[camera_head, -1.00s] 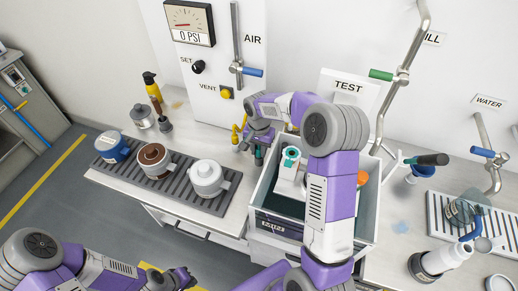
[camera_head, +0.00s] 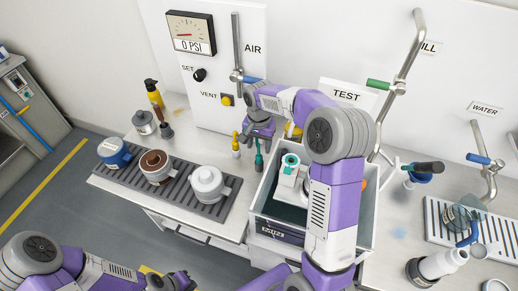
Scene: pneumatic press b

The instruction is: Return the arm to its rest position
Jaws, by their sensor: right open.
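My right arm, purple and grey, reaches over an open grey bin (camera_head: 250,222) on the bench. Its dark right gripper (camera_head: 259,130) hangs near the bin's back left corner, below the panel. The forearm and wrist hide most of its fingers, and I see nothing held in it. A yellow item (camera_head: 236,146) and a teal item (camera_head: 258,160) show just below it; whether they touch it I cannot tell. My left gripper (camera_head: 180,281) is low at the bottom left over the floor, partly cut off, its jaw gap unclear.
A slatted rack (camera_head: 178,180) holds a blue pot (camera_head: 113,153), a brown-topped pot (camera_head: 156,166) and a white pot (camera_head: 208,185). A white-and-teal part (camera_head: 288,172) is in the bin. The gauge panel (camera_head: 222,70) stands behind. Pipes (camera_head: 400,70) and valves crowd the right.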

